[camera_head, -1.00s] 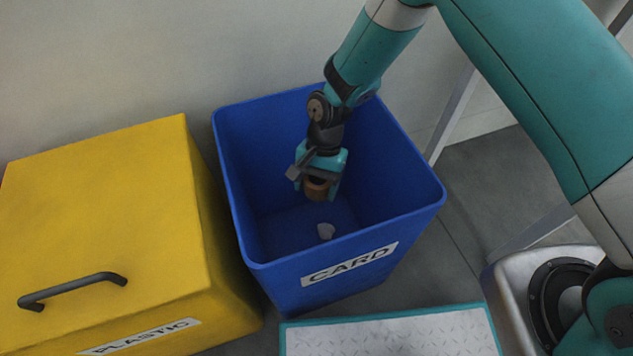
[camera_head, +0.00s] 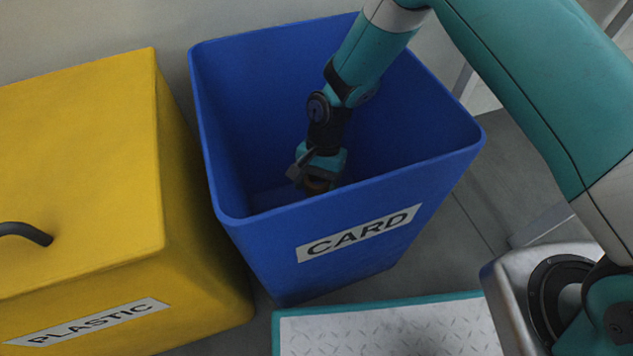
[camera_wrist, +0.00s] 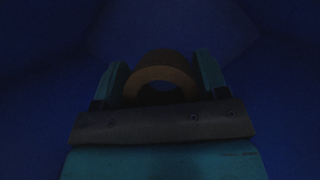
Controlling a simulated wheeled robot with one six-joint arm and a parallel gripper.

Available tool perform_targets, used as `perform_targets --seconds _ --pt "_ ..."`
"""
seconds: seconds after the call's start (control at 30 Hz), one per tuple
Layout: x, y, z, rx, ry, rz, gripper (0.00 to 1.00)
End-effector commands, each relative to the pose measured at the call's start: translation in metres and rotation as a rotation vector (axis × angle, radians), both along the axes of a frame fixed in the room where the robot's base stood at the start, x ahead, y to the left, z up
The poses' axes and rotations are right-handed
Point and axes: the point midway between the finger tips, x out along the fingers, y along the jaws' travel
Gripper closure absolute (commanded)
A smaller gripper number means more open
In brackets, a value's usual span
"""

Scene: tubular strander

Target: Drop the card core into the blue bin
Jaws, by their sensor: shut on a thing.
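The blue bin (camera_head: 262,222) stands open in the head view, with a CARD label on its front. My gripper (camera_head: 317,184) is down inside it, below the rim. It is shut on the card core (camera_head: 316,187), a brown ring partly hidden by the jaws and the bin's front wall. In the wrist view the card core (camera_wrist: 162,66) sits between the two teal fingers of my gripper (camera_wrist: 160,80), its hole facing the camera. Dark blue bin walls (camera_wrist: 45,75) surround it there. The bin floor under the core is mostly hidden.
A yellow bin (camera_head: 75,180) with a closed lid, a black handle and a PLASTIC label stands close on the left. A teal-edged tread plate (camera_head: 395,330) lies in front. Grey floor (camera_head: 450,235) shows at the right.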

Motion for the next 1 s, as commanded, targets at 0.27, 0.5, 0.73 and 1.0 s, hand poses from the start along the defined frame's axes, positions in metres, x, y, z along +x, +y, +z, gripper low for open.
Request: perform_targets --seconds 0.27,0.5,0.73,1.0 --pt "0.0 0.0 -0.004 0.0 0.0 0.0 0.57" --pt "0.0 0.0 -0.005 0.0 0.0 0.0 0.03" --pt "0.0 0.0 -0.004 0.0 0.0 0.0 0.03" --pt "0.013 -0.006 0.035 0.001 -0.003 -0.002 0.03"
